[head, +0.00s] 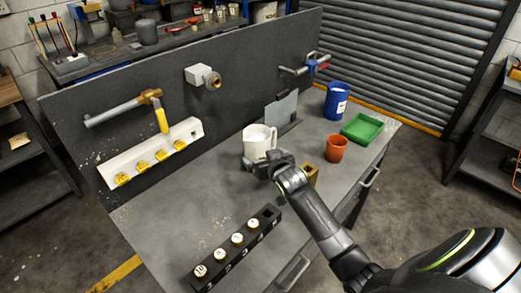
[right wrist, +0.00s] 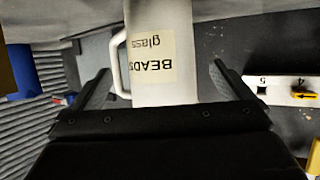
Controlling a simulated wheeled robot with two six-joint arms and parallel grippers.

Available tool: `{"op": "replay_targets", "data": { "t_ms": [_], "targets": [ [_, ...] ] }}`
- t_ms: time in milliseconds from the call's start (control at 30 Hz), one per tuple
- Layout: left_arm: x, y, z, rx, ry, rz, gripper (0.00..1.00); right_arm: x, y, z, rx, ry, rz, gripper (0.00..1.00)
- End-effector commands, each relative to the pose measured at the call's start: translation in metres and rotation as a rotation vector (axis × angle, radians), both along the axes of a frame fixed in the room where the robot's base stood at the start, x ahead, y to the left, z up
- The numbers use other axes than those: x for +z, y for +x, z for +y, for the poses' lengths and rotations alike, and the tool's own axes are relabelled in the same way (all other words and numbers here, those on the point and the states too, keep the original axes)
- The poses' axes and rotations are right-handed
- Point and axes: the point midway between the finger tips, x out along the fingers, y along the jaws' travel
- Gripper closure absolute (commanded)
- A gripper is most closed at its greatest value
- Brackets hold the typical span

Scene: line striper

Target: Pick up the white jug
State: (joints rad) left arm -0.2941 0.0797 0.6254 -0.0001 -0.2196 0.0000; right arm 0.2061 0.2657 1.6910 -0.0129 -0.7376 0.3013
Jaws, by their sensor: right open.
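The white jug (head: 257,141) stands upright on the grey workbench (head: 190,210), near its middle. In the right wrist view the jug (right wrist: 165,25) shows a cream label reading "BEADS glass" and a white handle on its left side. My right gripper (head: 262,164) is at the near side of the jug, low down. Its two fingers are spread, with the jug and its handle between them in the right wrist view; whether they touch it I cannot tell. The gripper hides the jug's lower part in the head view. My left gripper is not in view.
A small brown block (head: 311,173) and an orange cup (head: 336,149) stand right of the gripper. A blue cup (head: 336,101) and green tray (head: 362,128) are behind. A black rack (head: 239,254) with white-topped pieces lies in front. A dark panel (head: 240,75) stands behind.

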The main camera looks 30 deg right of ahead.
Motion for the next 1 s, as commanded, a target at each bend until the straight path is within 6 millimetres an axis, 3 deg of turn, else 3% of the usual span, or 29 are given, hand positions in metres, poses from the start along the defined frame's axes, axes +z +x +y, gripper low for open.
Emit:
{"op": "replay_targets", "data": {
  "t_ms": [433, 833, 1000],
  "targets": [
    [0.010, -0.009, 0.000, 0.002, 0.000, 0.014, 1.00, -0.018, 0.039, -0.003, 0.000, -0.001, 0.001, 0.00],
    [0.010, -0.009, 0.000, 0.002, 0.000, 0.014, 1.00, -0.021, 0.045, -0.004, 0.000, 0.000, 0.000, 0.00],
    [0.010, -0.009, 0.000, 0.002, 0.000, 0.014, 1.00, -0.021, 0.045, -0.004, 0.000, 0.000, 0.000, 0.23]
  ]
}}
